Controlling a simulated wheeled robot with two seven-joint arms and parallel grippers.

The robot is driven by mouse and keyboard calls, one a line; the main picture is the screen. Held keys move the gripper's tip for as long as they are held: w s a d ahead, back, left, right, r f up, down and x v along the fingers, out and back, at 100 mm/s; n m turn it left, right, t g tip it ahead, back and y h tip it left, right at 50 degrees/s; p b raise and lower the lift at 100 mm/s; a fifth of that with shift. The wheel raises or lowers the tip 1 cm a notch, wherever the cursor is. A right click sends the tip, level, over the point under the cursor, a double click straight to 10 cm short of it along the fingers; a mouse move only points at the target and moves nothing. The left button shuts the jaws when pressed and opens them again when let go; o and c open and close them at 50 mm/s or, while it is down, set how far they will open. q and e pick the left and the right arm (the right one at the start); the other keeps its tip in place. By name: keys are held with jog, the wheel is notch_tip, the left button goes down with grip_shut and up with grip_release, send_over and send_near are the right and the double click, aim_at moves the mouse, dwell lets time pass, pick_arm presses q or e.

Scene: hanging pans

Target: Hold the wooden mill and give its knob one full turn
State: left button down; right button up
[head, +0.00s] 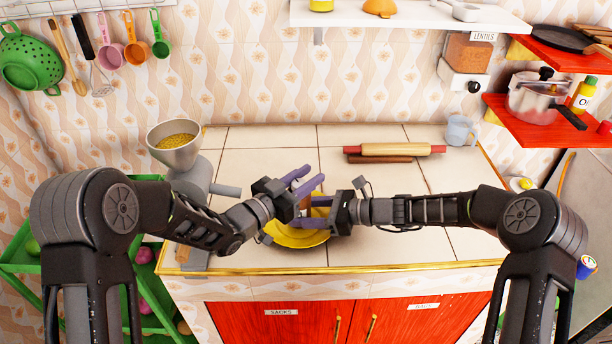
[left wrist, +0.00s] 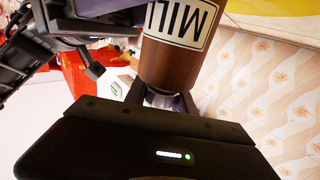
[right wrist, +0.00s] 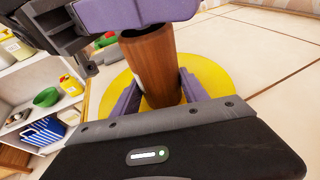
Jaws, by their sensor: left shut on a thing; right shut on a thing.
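The wooden mill is a brown cylinder; its body shows in the right wrist view (right wrist: 152,70) and, with a "MILL" label upside down, in the left wrist view (left wrist: 170,66). My right gripper (head: 312,217) is shut around the mill's body, one purple finger on each side. My left gripper (head: 314,174) is at the mill's top end, with its fingers closed on the small silvery knob (left wrist: 160,99). In the head view the grippers hide most of the mill. I cannot tell how far the knob is turned.
A yellow plate (head: 285,240) lies on the tiled counter under the mill. A scale with a filled metal bowl (head: 174,157) stands at the left. A rolling pin (head: 395,149) and a pale blue mug (head: 460,130) are at the back right. Counter tiles right of the plate are clear.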

pick_arm(q)
jog(key=shift+s+d+m+g+h, duration=0.15)
jog(key=shift+m+g+h, duration=0.75)
jog(key=shift+g, duration=0.2)
jog(key=c, duration=1)
grip_release()
jog(key=shift+c, duration=0.2)
notch_tip(320, 180, up, 10)
